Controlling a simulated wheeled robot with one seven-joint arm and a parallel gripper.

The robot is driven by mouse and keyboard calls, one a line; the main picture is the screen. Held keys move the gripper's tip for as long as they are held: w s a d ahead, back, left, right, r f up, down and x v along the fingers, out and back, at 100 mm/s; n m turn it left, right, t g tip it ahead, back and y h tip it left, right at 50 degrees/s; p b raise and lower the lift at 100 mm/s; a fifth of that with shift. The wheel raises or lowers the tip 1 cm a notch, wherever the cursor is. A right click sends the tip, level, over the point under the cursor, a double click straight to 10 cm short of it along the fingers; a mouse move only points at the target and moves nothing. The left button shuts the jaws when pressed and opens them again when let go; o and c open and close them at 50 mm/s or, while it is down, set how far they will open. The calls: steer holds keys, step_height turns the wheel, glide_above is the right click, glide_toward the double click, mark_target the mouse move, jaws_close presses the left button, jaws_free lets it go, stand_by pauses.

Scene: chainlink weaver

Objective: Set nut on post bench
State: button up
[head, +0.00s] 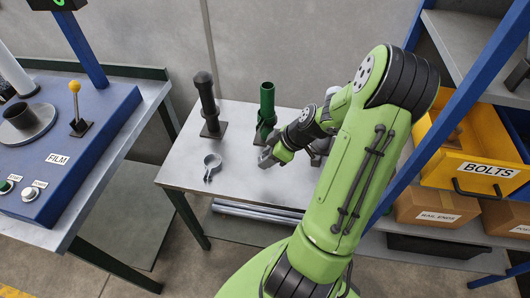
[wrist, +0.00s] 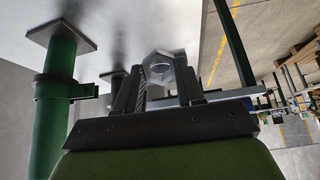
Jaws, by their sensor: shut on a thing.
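My gripper (wrist: 159,72) is shut on a silvery hexagonal nut (wrist: 148,63), held between the fingertips with its hole facing the wrist camera. In the head view, my gripper (head: 268,157) is over the grey post bench (head: 185,165), just in front of the green post (head: 266,103); the nut cannot be made out there. The green post stands upright on a square base plate and also shows at the left of the wrist view (wrist: 57,65), with a dark collar around it. A dark post (head: 207,100) stands further left. More parts behind my arm are mostly hidden.
A grey ring clamp (head: 211,163) lies on the bench, left of my gripper. A blue console (head: 75,150) marked FILM stands at left. At right are a blue rack frame (head: 450,115), a yellow BOLTS bin (head: 470,150) and cardboard boxes (head: 430,205). The bench's front left is bare.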

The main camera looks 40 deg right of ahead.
steer(key=s+d+n+b, duration=0.1)
steer(key=s+d, duration=0.1)
steer(key=b, duration=0.2)
glide_toward(265, 197)
steer(key=w+d+f, duration=0.1)
steer(key=w, duration=0.1)
steer(key=w+d+f, duration=0.2)
steer(key=w, duration=0.1)
steer(key=shift+w+f, duration=0.3)
steer(key=shift+f, duration=0.1)
steer(key=shift+f+b, duration=0.2)
steer(key=shift+b, duration=0.2)
steer(key=o, duration=1.1)
steer(key=shift+c, duration=0.2)
steer(key=shift+r, duration=0.1)
